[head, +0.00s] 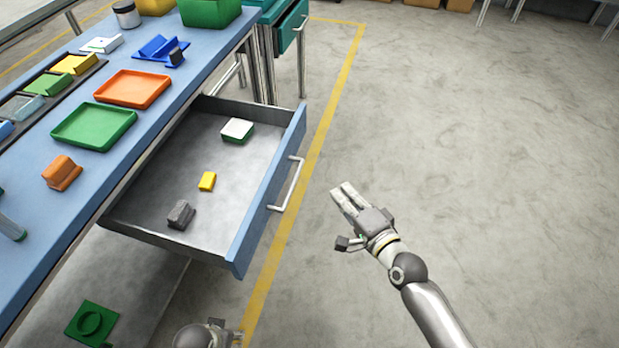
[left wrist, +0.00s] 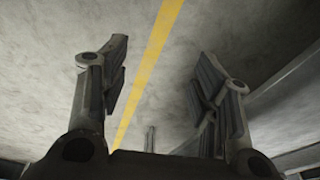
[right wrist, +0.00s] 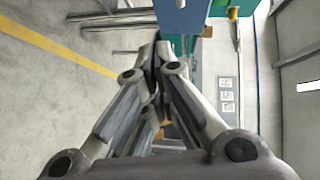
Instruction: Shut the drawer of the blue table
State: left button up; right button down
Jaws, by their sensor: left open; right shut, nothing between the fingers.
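The blue table (head: 170,75) stands at the left in the head view. Its grey drawer (head: 185,160) is pulled well out, with a blue front (head: 262,205) and a pale bar handle (head: 289,185). In it lie a white-and-green block (head: 237,130), a small yellow block (head: 207,181) and a dark grey block (head: 181,214). My right gripper (head: 340,193) is shut and empty, over the floor to the right of the handle and apart from it. It also shows in the right wrist view (right wrist: 157,48). My left gripper (left wrist: 165,85) is open and empty, and only partly visible at the head view's bottom edge.
On the tabletop are a green tray (head: 94,126), an orange tray (head: 132,88), an orange block (head: 62,173) and several other items. A green drawer unit (head: 290,27) stands beyond. A green piece (head: 91,323) lies on the lower shelf. The floor at the right is clear.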

notch_tip(320, 180, up, 4)
jog(key=s+m+t+b, duration=0.1)
jog(key=b, duration=0.1)
send_near(292, 141)
jog(key=w+f, duration=0.1)
jog(key=w, duration=0.3)
pick_arm(q)
jog(key=shift+w+r+b, duration=0.25)
jog(key=shift+r, duration=0.95)
jog(key=shift+w+r+b, duration=0.2)
jog(key=shift+r+b, duration=0.05)
jog(key=shift+r, duration=0.9)
pick_arm(e)
jog(key=shift+w+a+y, duration=0.25)
jog(key=shift+a+y, duration=0.15)
jog(key=shift+a, duration=0.35)
pick_arm(q)
jog(key=shift+a, duration=0.1)
